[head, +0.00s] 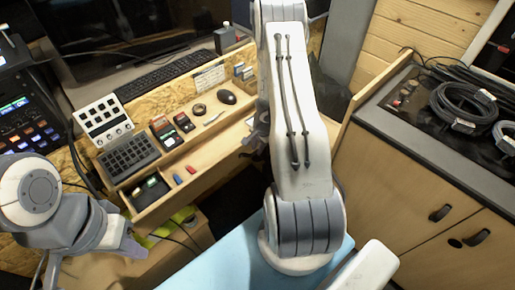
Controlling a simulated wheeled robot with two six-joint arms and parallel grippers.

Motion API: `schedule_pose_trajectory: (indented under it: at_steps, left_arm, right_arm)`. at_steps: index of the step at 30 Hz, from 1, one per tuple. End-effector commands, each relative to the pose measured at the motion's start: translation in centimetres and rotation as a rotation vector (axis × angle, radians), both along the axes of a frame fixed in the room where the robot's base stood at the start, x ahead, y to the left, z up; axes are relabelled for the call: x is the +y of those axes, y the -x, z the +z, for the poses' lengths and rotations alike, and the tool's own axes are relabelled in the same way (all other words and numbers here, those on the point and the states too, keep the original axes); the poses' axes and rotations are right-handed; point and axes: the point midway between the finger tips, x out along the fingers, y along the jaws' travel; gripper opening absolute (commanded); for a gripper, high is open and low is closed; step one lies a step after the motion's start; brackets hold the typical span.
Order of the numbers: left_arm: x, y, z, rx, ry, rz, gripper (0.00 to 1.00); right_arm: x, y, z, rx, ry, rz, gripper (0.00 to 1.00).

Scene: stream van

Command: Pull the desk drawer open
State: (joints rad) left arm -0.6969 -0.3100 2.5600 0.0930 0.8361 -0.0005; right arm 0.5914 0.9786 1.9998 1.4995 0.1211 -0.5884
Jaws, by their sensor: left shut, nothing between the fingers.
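The wooden desk (205,140) stands at the left and middle of the head view. A long shallow wooden compartment along its front edge holds a dark phone-like item (150,190) and small red and blue pieces. Below it, at the lower left, is a wooden box-like part (203,238) with yellow-green things inside; I cannot tell if this is the drawer. My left gripper (136,246) is shut and empty, just left of that part; contact cannot be told. My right gripper (257,138) is mostly hidden behind my raised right arm, near the desk's right end.
A keypad (130,155), a white button panel (103,120), a tape roll (199,109) and a mouse (227,97) lie on the desk. A wooden cabinet (400,190) with dark handles and coiled cables (464,105) on top stands at the right.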

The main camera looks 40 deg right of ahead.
Motion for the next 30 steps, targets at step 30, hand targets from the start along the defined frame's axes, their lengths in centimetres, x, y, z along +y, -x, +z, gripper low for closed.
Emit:
schedule_pose_trajectory:
  at_steps: [30]
  left_arm:
    - [0.0, 0.0, 0.02, 0.0, 0.0, 0.0, 0.0]
  right_arm:
    - [-0.04, 0.0, 0.08, -0.001, 0.0, 0.0, 0.0]
